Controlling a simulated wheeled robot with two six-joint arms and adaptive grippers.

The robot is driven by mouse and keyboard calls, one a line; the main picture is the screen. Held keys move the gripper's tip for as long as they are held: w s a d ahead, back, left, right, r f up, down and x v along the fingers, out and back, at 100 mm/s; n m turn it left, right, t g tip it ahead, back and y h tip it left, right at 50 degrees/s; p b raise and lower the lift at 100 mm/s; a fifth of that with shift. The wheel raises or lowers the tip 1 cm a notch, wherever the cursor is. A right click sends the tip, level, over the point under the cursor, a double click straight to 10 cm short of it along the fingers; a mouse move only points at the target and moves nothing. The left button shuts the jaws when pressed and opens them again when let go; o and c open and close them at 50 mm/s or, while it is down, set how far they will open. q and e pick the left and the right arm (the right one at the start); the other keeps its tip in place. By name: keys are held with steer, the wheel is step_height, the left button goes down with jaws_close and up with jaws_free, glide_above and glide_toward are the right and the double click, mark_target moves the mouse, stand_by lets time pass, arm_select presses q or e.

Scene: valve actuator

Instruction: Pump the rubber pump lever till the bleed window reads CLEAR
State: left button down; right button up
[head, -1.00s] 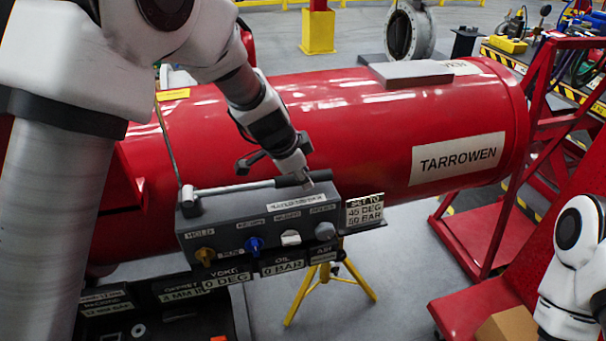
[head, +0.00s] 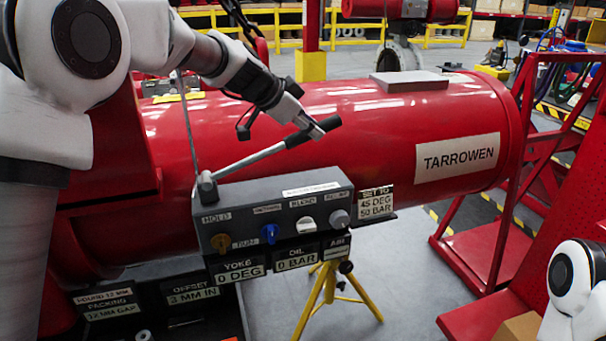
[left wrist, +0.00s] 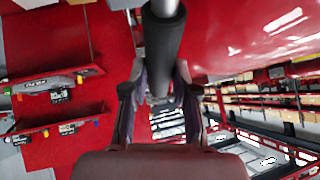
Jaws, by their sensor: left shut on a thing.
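The pump lever is a silver rod (head: 250,155) with a black rubber grip (head: 313,132), pivoting at the left end of a grey control box (head: 280,200). It is tilted up to the right. My left gripper (head: 312,126) is shut on the grip; in the left wrist view the dark grip (left wrist: 163,55) lies between the fingers (left wrist: 158,85). The box front has orange, blue, white and grey knobs. A label by the white knob (head: 306,226) seems to read BLEED. I cannot make out a CLEAR reading. My right gripper is out of view.
Plates below the box read YOKE 0 DEG (head: 239,268) and OIL 0 BAR (head: 296,257). A sign (head: 376,202) reads SET TO 45 DEG 50 BAR. The red TARROWEN cylinder (head: 380,120) lies close behind the lever. A yellow tripod (head: 325,295) stands below.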

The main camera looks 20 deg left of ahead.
arm_select(q)
steer(key=shift+s+a+r+t+h+b, duration=0.1)
steer(key=shift+a+r+t+h+b, duration=0.1)
steer(key=shift+r+b, duration=0.25)
steer(key=shift+a+r+t+h+b, duration=0.1)
steer(key=shift+r+t+b, duration=0.1)
steer(key=shift+r+b, duration=0.2)
steer(key=shift+a+r, duration=0.1)
steer(key=shift+r, duration=0.35)
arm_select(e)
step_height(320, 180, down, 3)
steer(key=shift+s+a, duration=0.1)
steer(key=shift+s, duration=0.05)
arm_select(q)
steer(key=c, duration=1)
jaws_free()
steer(key=shift+o, duration=0.5)
steer(key=shift+f, duration=0.15)
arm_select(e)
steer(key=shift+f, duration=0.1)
arm_select(q)
steer(key=v, duration=0.7)
